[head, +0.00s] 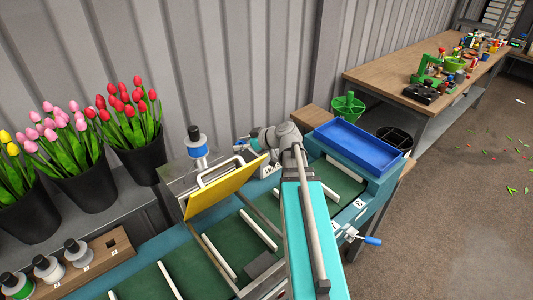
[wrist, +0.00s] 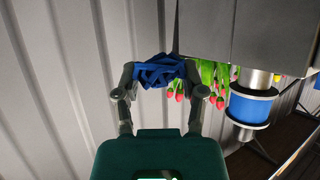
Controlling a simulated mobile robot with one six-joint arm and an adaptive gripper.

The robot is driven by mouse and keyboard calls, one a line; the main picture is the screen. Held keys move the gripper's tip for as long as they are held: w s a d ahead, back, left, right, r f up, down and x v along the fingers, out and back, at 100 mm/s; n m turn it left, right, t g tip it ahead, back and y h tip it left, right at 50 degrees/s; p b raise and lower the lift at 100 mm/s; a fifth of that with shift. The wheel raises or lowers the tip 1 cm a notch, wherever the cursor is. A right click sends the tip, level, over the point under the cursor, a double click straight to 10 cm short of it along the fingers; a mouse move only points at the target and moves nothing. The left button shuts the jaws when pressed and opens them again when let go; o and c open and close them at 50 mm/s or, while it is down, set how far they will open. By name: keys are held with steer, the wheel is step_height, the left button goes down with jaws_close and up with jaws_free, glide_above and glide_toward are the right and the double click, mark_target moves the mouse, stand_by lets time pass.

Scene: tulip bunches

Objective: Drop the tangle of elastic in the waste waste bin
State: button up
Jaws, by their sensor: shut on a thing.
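The tangle of elastic (wrist: 158,71) is a dark blue knot of loops in the wrist view. My gripper (wrist: 157,82) is shut on it, with one finger at each side. In the head view my gripper (head: 246,143) is over the far side of the bench, just right of the grey machine, and the tangle shows only as a small blue bit at its tip. A round black bin (head: 408,147) stands on the floor beyond the blue tray. A green container (head: 347,106) stands behind that tray. I cannot tell for sure which is the waste bin.
The grey machine (head: 177,181) has a yellow panel (head: 222,187) and a blue-banded spool (wrist: 251,106) close to my gripper. A blue tray (head: 358,146) sits at the bench's right end. Black buckets of tulips (head: 142,160) stand left, against the corrugated wall.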

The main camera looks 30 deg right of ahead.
steer(key=w+d+f+m+t+h+b, duration=0.1)
steer(key=w+d, duration=0.3)
steer(key=d, duration=0.5)
steer(key=w+d+f+m+t+h+b, duration=0.1)
steer(key=w+d+f+m+h+b, duration=0.2)
steer(key=d, duration=0.6)
steer(key=shift+w+d+f, duration=0.25)
steer(key=shift+w+f, duration=0.1)
steer(key=shift+w, duration=0.8)
steer(key=shift+f+b, duration=0.1)
steer(key=shift+b, duration=0.25)
steer(key=shift+f+b, duration=2.9)
steer(key=o, duration=1)
steer(key=shift+s+r, duration=0.1)
